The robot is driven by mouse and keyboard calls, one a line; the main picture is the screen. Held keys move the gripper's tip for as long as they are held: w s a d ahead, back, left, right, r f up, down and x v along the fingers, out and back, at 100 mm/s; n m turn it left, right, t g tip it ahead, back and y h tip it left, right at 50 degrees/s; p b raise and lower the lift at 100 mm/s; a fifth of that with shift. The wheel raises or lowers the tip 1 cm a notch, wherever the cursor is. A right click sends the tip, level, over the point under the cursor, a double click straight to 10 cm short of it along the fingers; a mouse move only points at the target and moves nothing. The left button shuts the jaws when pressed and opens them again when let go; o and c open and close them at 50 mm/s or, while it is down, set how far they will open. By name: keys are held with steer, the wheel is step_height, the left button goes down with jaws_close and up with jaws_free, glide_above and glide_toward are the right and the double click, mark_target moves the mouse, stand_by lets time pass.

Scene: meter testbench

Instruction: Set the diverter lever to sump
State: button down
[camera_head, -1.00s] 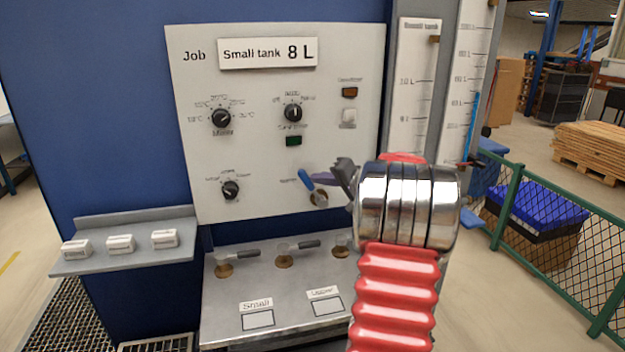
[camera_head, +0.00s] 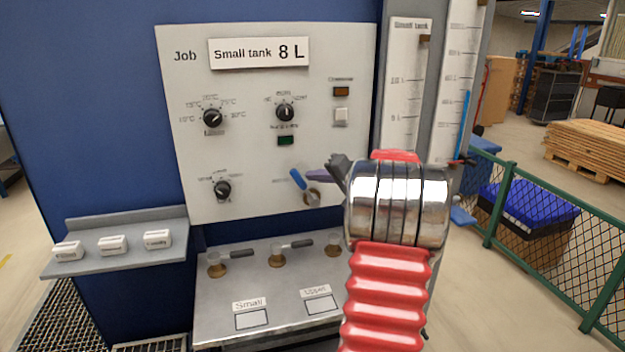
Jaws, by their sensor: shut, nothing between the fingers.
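The diverter lever is a blue handle (camera_head: 298,181) on a round brass-coloured hub at the lower right of the white panel (camera_head: 255,190). Its handle points up and to the left. The label beside it is too blurred to read. My gripper (camera_head: 330,172) is dark, shut and empty. My red and chrome arm hides the area to the right of the hub.
The panel also carries several black knobs, such as one at the lower left (camera_head: 222,190). Below, a grey bench (camera_head: 215,320) holds several brass valves with grey handles. A shelf (camera_head: 70,262) with white blocks is at left. Tall gauges (camera_head: 402,85) stand behind my arm.

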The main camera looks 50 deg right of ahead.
steer(key=d+v, duration=0.1)
steer(key=v, duration=1.1)
steer(key=shift+d+r, duration=0.2)
steer(key=shift+d, duration=0.15)
